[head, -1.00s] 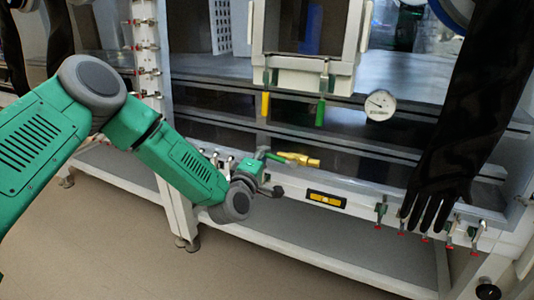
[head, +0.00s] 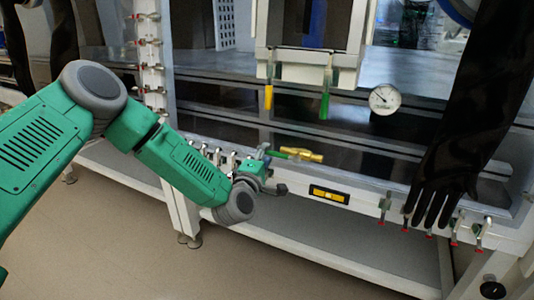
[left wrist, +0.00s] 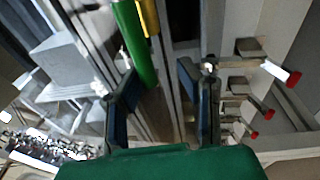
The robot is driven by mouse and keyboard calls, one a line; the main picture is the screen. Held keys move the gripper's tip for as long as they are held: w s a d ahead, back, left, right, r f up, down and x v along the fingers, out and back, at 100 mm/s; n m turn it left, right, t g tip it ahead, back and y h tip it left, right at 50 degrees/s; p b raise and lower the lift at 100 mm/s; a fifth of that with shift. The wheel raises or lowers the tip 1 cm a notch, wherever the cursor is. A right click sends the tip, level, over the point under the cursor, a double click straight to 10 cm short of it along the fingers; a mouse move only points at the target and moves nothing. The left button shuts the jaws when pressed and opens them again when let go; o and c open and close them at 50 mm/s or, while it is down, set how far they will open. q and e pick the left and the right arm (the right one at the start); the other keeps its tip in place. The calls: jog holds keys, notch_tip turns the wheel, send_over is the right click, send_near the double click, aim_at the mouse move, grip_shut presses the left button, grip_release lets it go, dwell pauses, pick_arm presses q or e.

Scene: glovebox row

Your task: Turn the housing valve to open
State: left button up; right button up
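A brass-yellow valve body (head: 307,155) with a green lever (head: 284,151) lies along the lower front ledge of the housing. My left gripper (head: 268,172) is beside the lever's left end, slightly in front of and below it. In the left wrist view the gripper (left wrist: 162,95) has its two dark fingers well apart, with nothing gripped between them. A green bar (left wrist: 134,42), apparently the lever, and a yellow part (left wrist: 148,17) show above the left finger. I cannot tell whether that finger touches the green bar. My right gripper is not in view.
A yellow handle (head: 268,97) and a green handle (head: 324,106) hang below the white box frame. A round gauge (head: 384,98) is to their right. A yellow level (head: 329,194) and red-tipped clamps (head: 384,208) line the lower rail. A black glove (head: 445,180) hangs at right.

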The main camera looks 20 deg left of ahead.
pick_arm(q)
jog(key=shift+w+r, duration=0.1)
jog(key=shift+r, duration=0.1)
jog(key=s+f, duration=0.1)
jog(key=s, duration=1.1)
jog(key=shift+d, duration=0.4)
